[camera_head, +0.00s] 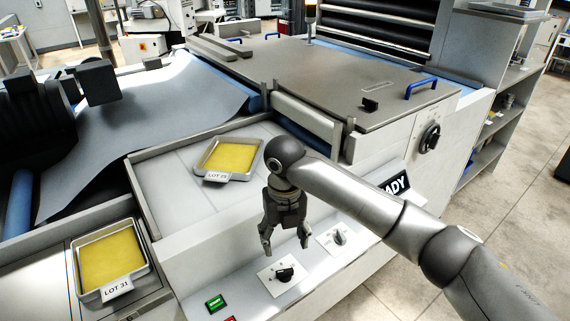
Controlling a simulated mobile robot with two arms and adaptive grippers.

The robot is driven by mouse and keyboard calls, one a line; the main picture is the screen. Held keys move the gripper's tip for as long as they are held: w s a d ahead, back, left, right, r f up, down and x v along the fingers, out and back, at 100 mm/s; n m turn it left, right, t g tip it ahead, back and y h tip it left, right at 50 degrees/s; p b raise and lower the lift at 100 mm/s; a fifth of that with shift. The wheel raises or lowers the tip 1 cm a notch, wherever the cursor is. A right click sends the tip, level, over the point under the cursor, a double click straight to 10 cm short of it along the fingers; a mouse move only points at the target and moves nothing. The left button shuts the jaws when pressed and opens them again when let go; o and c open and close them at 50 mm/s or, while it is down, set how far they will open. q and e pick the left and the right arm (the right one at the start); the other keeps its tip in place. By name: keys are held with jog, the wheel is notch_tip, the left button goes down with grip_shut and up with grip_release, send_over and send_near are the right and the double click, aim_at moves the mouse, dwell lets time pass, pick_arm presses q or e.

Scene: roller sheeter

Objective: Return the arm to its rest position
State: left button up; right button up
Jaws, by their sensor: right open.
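My right arm comes in from the lower right across the front of the machine. My right gripper (285,240) hangs with its fingers pointing down and spread apart, with nothing between them. It appears above the front control panel, near a black rotary knob (284,274) and a second, smaller knob (339,237). I cannot tell its exact height above the panel. My left gripper does not show.
A tray labelled LOT 29 (213,177) sits on the white shelf beyond the gripper. A tray labelled LOT 31 (116,290) sits at lower left. The grey machine cover (330,80) has a blue handle (421,86). Open floor (520,190) lies at right.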

jog(key=s+a+f+m, duration=0.1)
jog(key=s+f, duration=0.1)
jog(key=s+a+f+m+y, duration=0.1)
jog(key=s+f+m, duration=0.1)
jog(key=s+a+f+m+y, duration=0.1)
jog(key=s+f+m, duration=0.1)
jog(key=shift+s+a+f, duration=0.1)
jog(key=shift+a+f, duration=0.05)
jog(key=s+f+m+y, duration=0.1)
jog(key=m, duration=0.1)
jog(key=s+f+m, duration=0.1)
jog(key=s+m, duration=0.1)
jog(key=m, duration=0.1)
jog(key=shift+s+f+y, duration=0.15)
jog(key=shift+f+y, duration=0.05)
jog(key=shift+y, duration=0.2)
jog(key=s+d+f+m+t+h, duration=0.2)
jog(key=s+d+f+m, duration=0.1)
jog(key=s+d+m, duration=0.8)
jog(key=s+d+f+m+t+h, duration=0.2)
jog(key=s+d+m, duration=0.5)
jog(key=d+m, duration=0.8)
notch_tip(320, 180, down, 26)
jog(key=a+g+b, duration=0.1)
jog(key=a+g, duration=0.1)
jog(key=s+d+f+g+b, duration=0.1)
jog(key=s+d+f, duration=0.2)
jog(key=s+f, duration=1.5)
jog(key=shift+f, duration=0.55)
